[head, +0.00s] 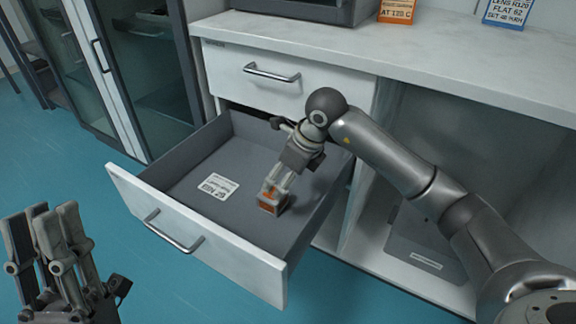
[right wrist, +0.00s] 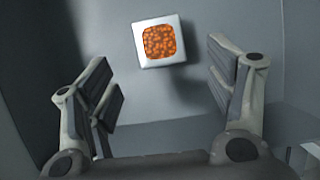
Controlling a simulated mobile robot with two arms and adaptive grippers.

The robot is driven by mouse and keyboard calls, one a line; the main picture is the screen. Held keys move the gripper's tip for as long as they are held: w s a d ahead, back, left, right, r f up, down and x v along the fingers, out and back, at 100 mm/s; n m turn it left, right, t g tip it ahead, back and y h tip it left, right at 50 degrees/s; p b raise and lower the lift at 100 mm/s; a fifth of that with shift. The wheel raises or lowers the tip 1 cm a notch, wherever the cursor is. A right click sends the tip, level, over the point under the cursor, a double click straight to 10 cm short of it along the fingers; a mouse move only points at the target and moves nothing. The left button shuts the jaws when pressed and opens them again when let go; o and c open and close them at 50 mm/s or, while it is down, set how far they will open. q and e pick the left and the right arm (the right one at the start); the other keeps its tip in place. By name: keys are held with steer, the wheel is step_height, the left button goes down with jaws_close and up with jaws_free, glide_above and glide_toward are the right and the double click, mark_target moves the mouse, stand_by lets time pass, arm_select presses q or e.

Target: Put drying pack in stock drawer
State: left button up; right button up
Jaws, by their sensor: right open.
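The drying pack (head: 272,204), a small white block with an orange beaded window, is inside the open stock drawer (head: 200,258), towards its right side. It also shows in the right wrist view (right wrist: 159,42), ahead of and between the spread fingers. My right gripper (head: 284,178) reaches down into the drawer just above the pack. It is open, with a clear gap on both sides of the pack in the wrist view. My left gripper (head: 44,232) is at the lower left, away from the drawer, fingers apart and empty.
A white label (head: 217,187) lies on the drawer floor. A closed drawer (head: 262,75) sits above, under the white countertop (head: 420,50). Glass-door cabinets (head: 150,75) stand at left. An open lower compartment with a grey panel (head: 425,245) is at right.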

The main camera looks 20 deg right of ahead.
arm_select(q)
steer(key=shift+w+d+f+g, duration=0.15)
steer(key=shift+w+f+g, duration=0.3)
steer(key=shift+w, duration=0.25)
steer(key=shift+w+d+f+g, duration=0.1)
steer(key=shift+w+f+g, duration=0.35)
steer(key=shift+w, duration=0.25)
arm_select(e)
steer(key=shift+v, duration=1.3)
steer(key=shift+f, duration=0.1)
